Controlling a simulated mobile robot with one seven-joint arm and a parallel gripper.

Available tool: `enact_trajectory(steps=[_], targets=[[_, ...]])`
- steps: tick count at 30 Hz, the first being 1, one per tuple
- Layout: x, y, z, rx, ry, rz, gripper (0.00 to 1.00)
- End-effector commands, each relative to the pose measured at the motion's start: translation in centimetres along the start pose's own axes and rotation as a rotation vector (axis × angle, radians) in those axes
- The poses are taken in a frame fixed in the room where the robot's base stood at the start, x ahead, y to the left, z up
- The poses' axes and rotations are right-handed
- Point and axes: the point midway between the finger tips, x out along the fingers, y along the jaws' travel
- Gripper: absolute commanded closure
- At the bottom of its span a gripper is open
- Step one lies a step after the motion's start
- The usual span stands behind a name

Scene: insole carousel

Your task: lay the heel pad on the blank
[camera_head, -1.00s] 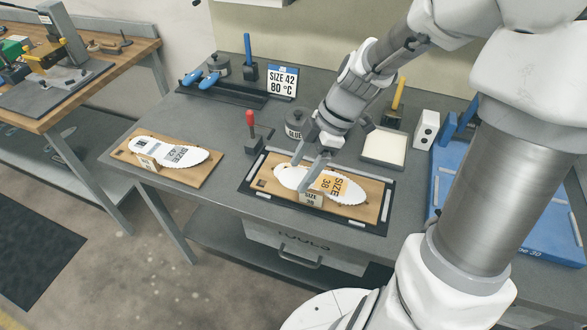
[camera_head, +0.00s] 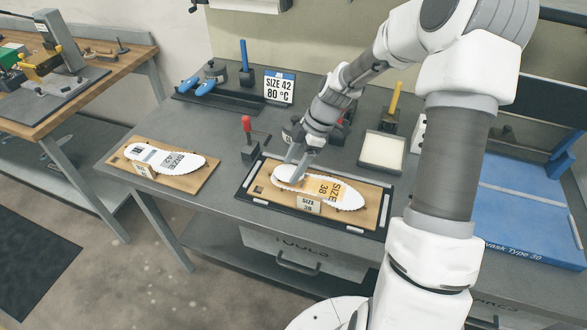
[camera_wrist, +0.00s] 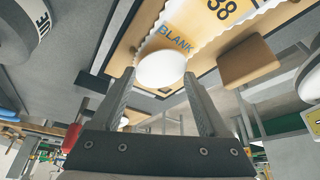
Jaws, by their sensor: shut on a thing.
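A white insole blank marked SIZE 38 (camera_head: 345,194) lies on a wooden board (camera_head: 374,199) in a black frame in the middle of the bench. It shows upside down in the wrist view (camera_wrist: 205,32), lettered BLANK. My gripper (camera_head: 291,172) is over the blank's left, rounded end. The white oval heel pad (camera_wrist: 162,68) is between my fingertips in the wrist view, which are shut on it. It overlaps the edge of the blank there; I cannot tell whether they touch. In the head view my fingers partly cover that end.
A second board (camera_head: 200,180) with a SIZE 42 blank (camera_head: 163,158) lies to the left. Behind my gripper stand a red-handled tool (camera_head: 248,125), a glue pot partly hidden by my arm, and a pale square pad (camera_head: 382,150). A SIZE 42, 80 °C sign (camera_head: 279,87) stands at the back.

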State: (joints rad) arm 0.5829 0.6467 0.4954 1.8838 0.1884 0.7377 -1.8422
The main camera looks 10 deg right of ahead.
Motion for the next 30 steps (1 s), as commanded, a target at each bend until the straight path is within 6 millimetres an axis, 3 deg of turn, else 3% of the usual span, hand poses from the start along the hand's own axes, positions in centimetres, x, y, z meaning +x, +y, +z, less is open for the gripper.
enact_trajectory(steps=[3,14,15,17,18,26,30], targets=[[1.4,0.0,0.7,0.001,0.001,-0.001,0.73],[1.9,0.0,0.9,0.001,0.000,0.000,0.73],[1.7,0.0,0.8,0.001,0.000,0.000,0.15],[1.7,0.0,0.8,0.001,0.000,0.000,0.05],[1.7,0.0,0.8,0.001,0.000,0.000,0.00],[1.6,0.0,0.8,0.001,0.000,0.001,0.00],[0.5,0.1,0.7,0.001,-0.001,0.004,0.00]])
